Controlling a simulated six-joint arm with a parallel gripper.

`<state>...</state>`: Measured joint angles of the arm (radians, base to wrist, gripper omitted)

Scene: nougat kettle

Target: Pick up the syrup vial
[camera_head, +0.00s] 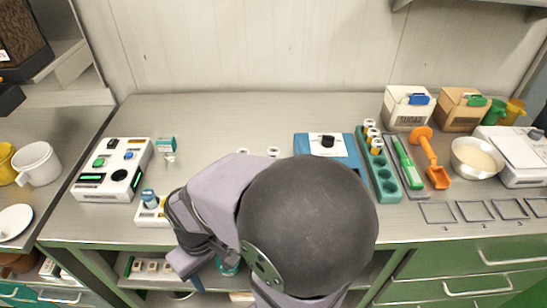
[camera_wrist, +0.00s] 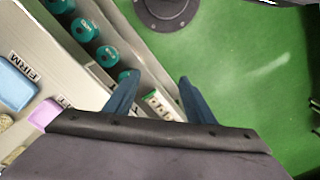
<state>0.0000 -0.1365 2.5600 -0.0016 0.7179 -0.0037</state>
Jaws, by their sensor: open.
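I cannot tell which thing is the syrup vial. In the wrist view, a row of round teal caps (camera_wrist: 82,30) runs along a narrow pale strip, down toward my left fingertip. My gripper (camera_wrist: 156,80) is open, with nothing visible between its two blue fingers.
In the head view, a white device (camera_head: 113,170) stands left and a blue box (camera_head: 329,147) stands behind my arm. An orange scoop (camera_head: 430,158), a bowl (camera_head: 476,158) and a scale (camera_head: 518,155) are at the right. A "FIRM" label (camera_wrist: 27,78) shows in the wrist view.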

